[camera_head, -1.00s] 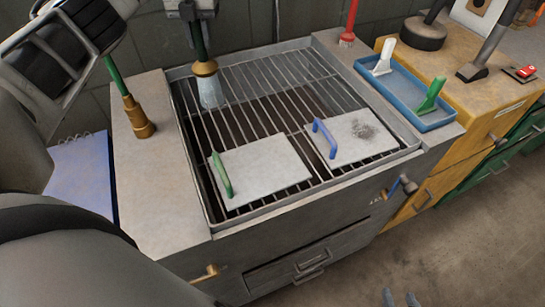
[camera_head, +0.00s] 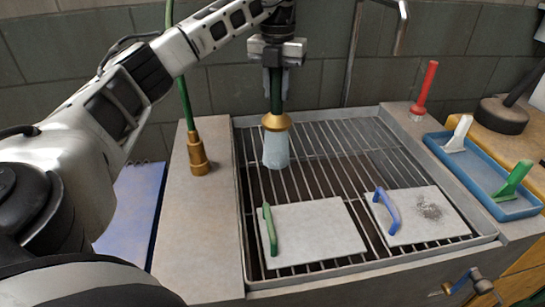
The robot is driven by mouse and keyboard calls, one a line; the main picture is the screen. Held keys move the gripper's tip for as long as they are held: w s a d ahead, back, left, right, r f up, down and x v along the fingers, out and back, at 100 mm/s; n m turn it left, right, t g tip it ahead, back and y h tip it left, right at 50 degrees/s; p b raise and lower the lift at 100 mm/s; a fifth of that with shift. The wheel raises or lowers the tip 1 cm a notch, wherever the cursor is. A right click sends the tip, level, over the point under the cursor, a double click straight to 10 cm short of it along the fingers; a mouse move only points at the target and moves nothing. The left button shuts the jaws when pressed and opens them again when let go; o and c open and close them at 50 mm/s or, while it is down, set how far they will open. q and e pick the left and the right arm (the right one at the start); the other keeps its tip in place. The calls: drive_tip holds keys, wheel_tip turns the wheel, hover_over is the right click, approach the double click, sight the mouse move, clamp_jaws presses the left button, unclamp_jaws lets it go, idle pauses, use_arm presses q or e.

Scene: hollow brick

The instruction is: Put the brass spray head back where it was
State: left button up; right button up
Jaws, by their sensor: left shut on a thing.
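My left gripper (camera_head: 276,80) is shut on the brass spray head (camera_head: 277,122), gripping its dark green handle. The spray head hangs upright with its brass bell facing down, above the back left part of the grated sink (camera_head: 350,160). A pale, translucent cone of spray (camera_head: 276,150) shows under the bell. A different brass fitting (camera_head: 198,155) with a green stem stands on the grey ledge left of the sink. My right gripper is not in view.
Two pale panels lie on the grate front, one with a green handle (camera_head: 315,235), one with a blue handle and dark smudge (camera_head: 420,212). A blue tray (camera_head: 480,178) with two scrapers and a red brush (camera_head: 427,85) are right.

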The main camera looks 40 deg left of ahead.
use_arm(q)
drive_tip(key=s+d+b, duration=0.2)
drive_tip(key=s, duration=0.3)
drive_tip(key=w+a+f, duration=0.1)
drive_tip(key=w, duration=0.1)
drive_tip(key=w+a+f+p, duration=0.1)
drive_tip(key=w+a, duration=0.2)
drive_tip(key=w, duration=0.1)
drive_tip(key=shift+a+f, duration=0.4)
drive_tip(key=w+a+f, duration=0.1)
drive_tip(key=f, duration=0.2)
drive_tip(key=w+a+f+p, duration=0.1)
drive_tip(key=f, duration=0.2)
drive_tip(key=w+a+f, duration=0.1)
drive_tip(key=w+f, duration=0.1)
drive_tip(key=f, duration=0.1)
drive_tip(key=shift+w+a+f+p, duration=0.1)
drive_tip(key=shift+a+f+p, duration=0.2)
drive_tip(key=shift+a+p, duration=0.1)
drive_tip(key=shift+d, duration=0.1)
drive_tip(key=shift+f, duration=0.2)
drive_tip(key=o, duration=1)
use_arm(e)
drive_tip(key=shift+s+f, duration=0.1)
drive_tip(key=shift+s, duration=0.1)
